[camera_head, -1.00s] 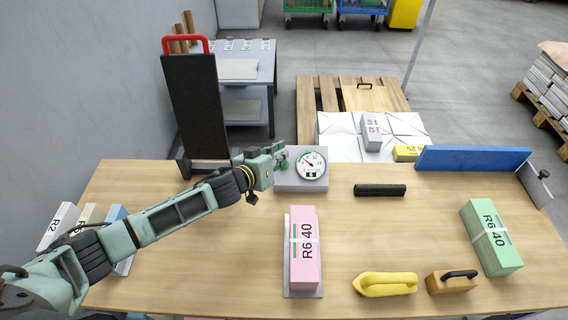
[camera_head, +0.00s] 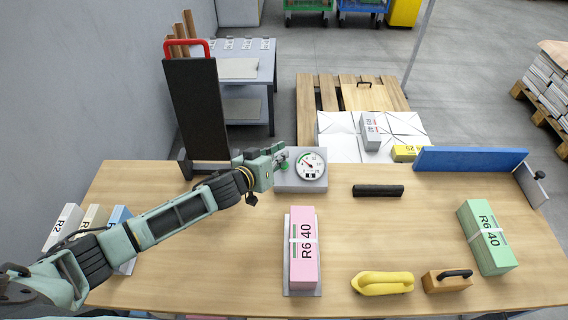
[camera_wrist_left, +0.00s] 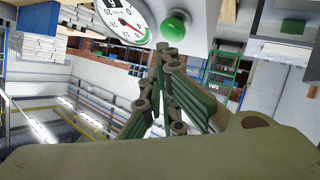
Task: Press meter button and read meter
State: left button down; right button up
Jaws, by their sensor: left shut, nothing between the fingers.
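The meter is a light grey box (camera_head: 300,184) near the back edge of the table. It has a round white dial (camera_head: 311,165) with a red needle and a green button to the dial's left; small dark windows show low on the dial, too small to read. The wrist view shows part of the dial (camera_wrist_left: 125,20) upside down and the round green button (camera_wrist_left: 175,26). My left gripper (camera_head: 282,153) is shut and empty over the button's side of the box. In the wrist view its fingertips (camera_wrist_left: 168,50) are close to the button; contact cannot be told.
A pink bundle (camera_head: 303,248) lies on a grey plate in front of the meter. A black bar (camera_head: 378,191), a yellow tool (camera_head: 383,283), a wooden block with handle (camera_head: 447,281) and a green bundle (camera_head: 487,237) are to the right. A black upright panel (camera_head: 196,110) stands behind my arm.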

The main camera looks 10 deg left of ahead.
pick_arm(q)
jog(key=r+p, duration=0.1)
jog(key=s+r+p, duration=0.1)
jog(key=r+p, duration=0.1)
jog(key=s+r+p, duration=0.1)
jog(key=shift+s+d+r, duration=0.15)
jog(key=shift+s+d, duration=0.05)
jog(key=shift+d, duration=0.05)
dwell(0.5)
